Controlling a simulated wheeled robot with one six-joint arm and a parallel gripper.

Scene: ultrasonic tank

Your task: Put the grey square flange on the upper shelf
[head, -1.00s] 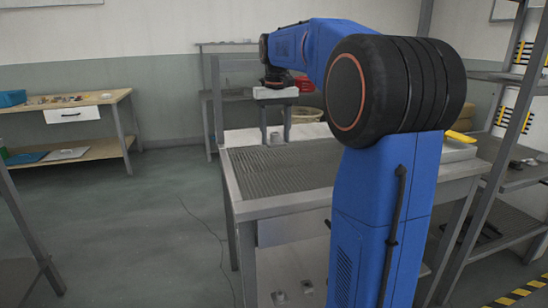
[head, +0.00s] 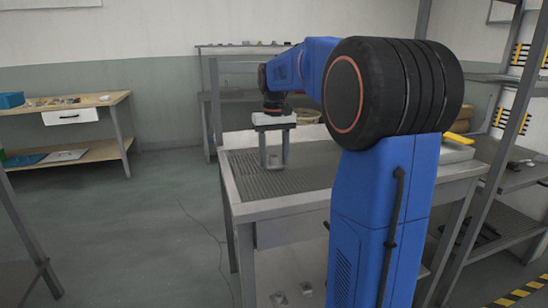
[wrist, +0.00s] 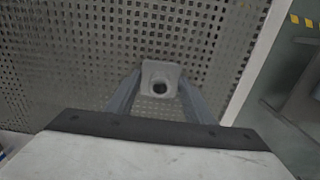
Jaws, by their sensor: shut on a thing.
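The grey square flange (wrist: 161,80), a pale square piece with a round dark hole, shows in the wrist view between the two fingertips of my gripper (wrist: 160,95). The fingers are shut on it. In the head view my gripper (head: 274,164) points straight down, with its tips low over the perforated surface of the grey bench (head: 305,181). The flange is small there and mostly hidden by the fingers. I cannot tell whether it still touches the surface. A raised shelf (head: 232,47) with small items runs behind the bench.
A tall rack (head: 490,170) with several shelves stands at the right. A yellow item (head: 458,139) lies at the bench's right side. Two small grey pieces (head: 305,288) lie below the bench. A wooden table (head: 90,105) stands at the left; open floor lies between.

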